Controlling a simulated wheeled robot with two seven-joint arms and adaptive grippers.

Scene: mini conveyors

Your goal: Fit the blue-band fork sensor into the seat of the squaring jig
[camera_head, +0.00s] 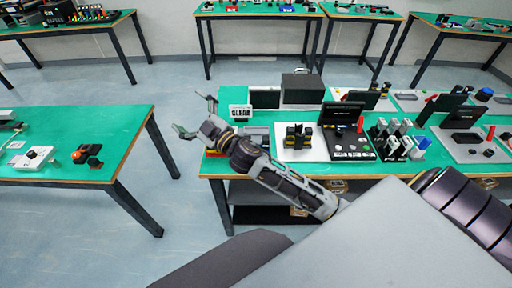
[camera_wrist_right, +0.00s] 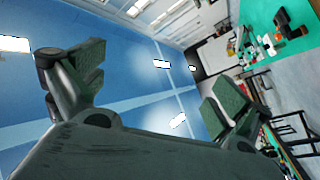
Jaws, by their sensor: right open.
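My right gripper (camera_head: 193,115) is open and empty in the head view. It is in the air beyond the left end of the green workbench, apart from everything on it. Its two spread fingers also show in the right wrist view (camera_wrist_right: 157,85), with nothing between them. On the bench, a white plate carries a black and yellow fixture (camera_head: 298,137), perhaps the squaring jig; its seat is too small to make out. Several upright grey and black pieces (camera_head: 391,137) stand to its right, with some blue among them. I cannot tell which is the blue-band fork sensor. My left gripper is not in view.
A dark panel with buttons (camera_head: 349,144) and an upright black screen (camera_head: 340,114) stand beside the fixture. A dark grey box (camera_head: 302,89) and a "CLEAR" sign (camera_head: 240,112) stand farther back. Another green table (camera_head: 110,125) is at left, with open floor between.

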